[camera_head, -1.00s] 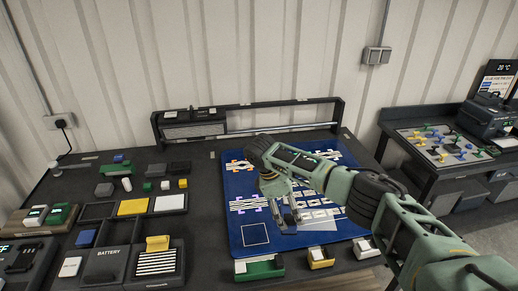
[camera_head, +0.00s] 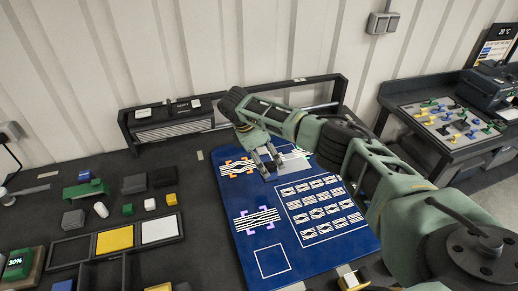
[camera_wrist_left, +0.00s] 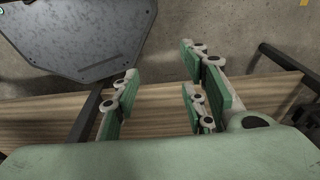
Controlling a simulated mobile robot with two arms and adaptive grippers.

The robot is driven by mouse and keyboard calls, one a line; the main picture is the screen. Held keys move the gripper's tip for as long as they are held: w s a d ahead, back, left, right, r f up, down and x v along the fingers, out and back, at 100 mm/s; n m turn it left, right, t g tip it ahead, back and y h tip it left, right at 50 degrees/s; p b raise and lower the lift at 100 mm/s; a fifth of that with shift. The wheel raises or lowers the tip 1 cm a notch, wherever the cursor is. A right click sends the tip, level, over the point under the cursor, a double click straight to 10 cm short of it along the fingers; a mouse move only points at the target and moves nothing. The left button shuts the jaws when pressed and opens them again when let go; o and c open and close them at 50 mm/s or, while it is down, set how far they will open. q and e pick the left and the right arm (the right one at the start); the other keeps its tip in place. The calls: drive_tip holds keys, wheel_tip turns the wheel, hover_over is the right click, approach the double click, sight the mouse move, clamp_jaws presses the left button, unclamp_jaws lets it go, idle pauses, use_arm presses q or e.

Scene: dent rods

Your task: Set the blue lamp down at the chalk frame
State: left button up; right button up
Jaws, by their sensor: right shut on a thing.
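My right gripper (camera_head: 266,167) points down over the back part of the blue mat (camera_head: 330,246). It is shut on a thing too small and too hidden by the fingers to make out. I cannot pick out a blue lamp for certain. A thin white square outline (camera_head: 271,261), which looks like the chalk frame, is empty on the mat's near left part, well towards me from the right gripper. My left gripper (camera_wrist_left: 160,100) shows in the left wrist view with its green-padded fingers apart and nothing between them, above floor and a wooden edge.
Patterned patches with orange (camera_head: 237,168) and purple (camera_head: 257,219) corners and a white-lined grid (camera_head: 320,208) fill much of the mat. Trays with yellow (camera_head: 115,239) and white (camera_head: 159,229) pads and several small blocks stand left. A dark rack (camera_head: 170,124) stands behind.

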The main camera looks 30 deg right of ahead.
drive_tip(key=shift+s+f+b, duration=0.15)
drive_tip(key=shift+s+b, duration=0.3)
drive_tip(key=shift+s, duration=0.2)
use_arm(q)
drive_tip(key=s+f+b, duration=0.2)
drive_tip(key=s+f, duration=0.1)
drive_tip(key=s, duration=0.4)
use_arm(e)
drive_tip(key=shift+f, duration=0.75)
drive_tip(key=f+b, duration=0.2)
drive_tip(key=f, duration=0.1)
drive_tip(key=f+b, duration=0.1)
drive_tip(key=shift+w+f+b, duration=0.15)
drive_tip(key=shift+w+b, duration=0.1)
drive_tip(key=shift+b, duration=0.1)
wheel_tip(320, 180, down, 3)
drive_tip(key=b, duration=0.3)
drive_tip(key=shift+f, duration=0.1)
drive_tip(key=shift+f+b, duration=0.5)
drive_tip(key=shift+b, duration=0.2)
drive_tip(key=shift+f, duration=0.15)
use_arm(q)
drive_tip(key=w+f, duration=0.4)
drive_tip(key=f, duration=0.4)
drive_tip(key=shift+a+f, duration=0.2)
drive_tip(key=shift+s+f, duration=0.1)
drive_tip(key=shift+s, duration=0.25)
use_arm(e)
drive_tip(key=shift+f, duration=0.35)
